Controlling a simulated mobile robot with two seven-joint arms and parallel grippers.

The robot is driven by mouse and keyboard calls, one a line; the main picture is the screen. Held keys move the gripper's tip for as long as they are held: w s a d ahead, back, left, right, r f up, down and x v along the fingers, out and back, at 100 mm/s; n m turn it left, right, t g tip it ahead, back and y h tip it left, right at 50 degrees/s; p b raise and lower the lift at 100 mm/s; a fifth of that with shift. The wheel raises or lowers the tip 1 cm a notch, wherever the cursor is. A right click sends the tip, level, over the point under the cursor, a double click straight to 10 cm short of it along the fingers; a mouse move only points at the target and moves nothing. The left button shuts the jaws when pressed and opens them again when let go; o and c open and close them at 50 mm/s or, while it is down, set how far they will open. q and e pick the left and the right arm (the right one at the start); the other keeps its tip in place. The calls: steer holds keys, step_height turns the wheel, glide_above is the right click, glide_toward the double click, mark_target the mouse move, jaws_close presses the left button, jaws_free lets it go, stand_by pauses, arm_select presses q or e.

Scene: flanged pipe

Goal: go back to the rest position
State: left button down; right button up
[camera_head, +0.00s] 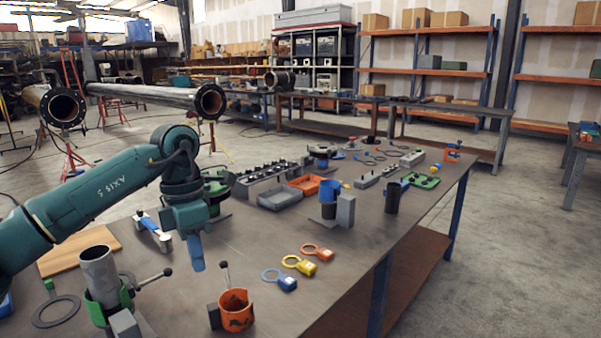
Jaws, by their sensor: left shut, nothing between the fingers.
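My left gripper (197,258) hangs from the teal left arm at the left of the head view. It points down over the table (330,226). Its blue fingers are together with nothing between them. It is above the bare table top between the grey pipe piece in the green holder (100,272) and the orange cup-shaped holder (236,309). My right gripper does not show.
Blue, yellow and orange ring tags (299,264) lie right of the gripper. Behind are trays (281,197), a blue cup holder (329,198) and a dark cylinder (393,197). A wooden board (80,250) lies left. Flanged pipes (155,96) rest on red stands beyond.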

arm_select(q)
steer(key=s+d+f+g+h, duration=0.1)
steer(key=s+d+f+h, duration=0.15)
steer(key=d+f, duration=0.4)
steer(key=s+d+r+n+t+h, duration=0.1)
steer(key=s+d+n+h, duration=0.35)
steer(key=d+h, duration=0.4)
steer(key=s+d+n+h, duration=0.4)
steer(key=d+n+h, duration=0.1)
steer(key=d+h, duration=0.35)
steer(key=w+a+f+n+t+y+p, duration=0.1)
steer(key=a+f+n+t+y, duration=0.45)
steer(key=n+t, duration=0.55)
steer(key=w+a+f+n+t+y, duration=0.1)
steer(key=a+f+n+t+y, duration=0.5)
steer(key=n, duration=1)
steer(key=s+a+f+n+g+y, duration=0.2)
steer(key=s+a+f+n, duration=0.2)
steer(key=s+f, duration=0.2)
steer(key=s+a+f+n+g+y, duration=0.3)
steer(key=s+a+f+n, duration=0.1)
steer(key=s+f, duration=0.3)
steer(key=shift+s+a+f+y, duration=0.25)
steer(key=shift+a+f, duration=0.2)
steer(key=shift+f, duration=0.45)
